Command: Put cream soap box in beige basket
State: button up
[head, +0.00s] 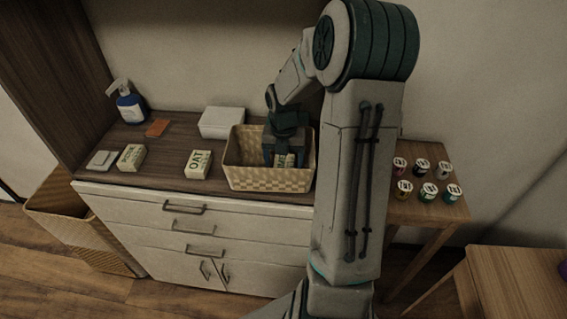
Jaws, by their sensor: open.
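The beige basket (268,182) stands on the cabinet top, woven and open above. My gripper (283,153) points down into it, with its jaws open. A cream soap box (284,161) with dark print shows inside the basket, directly below the fingers; I cannot tell whether the fingers touch it. A similar cream box marked OAT (198,164) stands left of the basket. Another pale printed soap box (131,158) stands farther left. The gripper and the basket's front wall hide part of the basket's inside.
A white box (221,122) stands behind the basket's left side. A blue pump bottle (130,106), an orange-brown flat piece (157,128) and a pale dish (101,160) are at the left. Several small jars (428,190) stand on a side table. A larger basket (66,196) is on the floor.

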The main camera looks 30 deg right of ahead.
aim_at(284, 163)
notch_tip(284, 163, up, 10)
jog(key=s+a+r+m+t, duration=0.1)
jog(key=s+a+m, duration=0.3)
jog(key=m, duration=0.5)
jog(key=s+a+r+m+t, duration=0.1)
jog(key=s+a+r+m, duration=0.1)
jog(key=s+a+m, duration=0.3)
jog(key=s+a+r+m+t, duration=0.1)
jog(key=s+a+m, duration=0.4)
jog(key=s+m, duration=0.5)
jog(key=shift+s+r+m, duration=0.2)
jog(key=shift+r+m, duration=0.65)
jog(key=shift+m, duration=1.75)
jog(key=shift+c, duration=0.3)
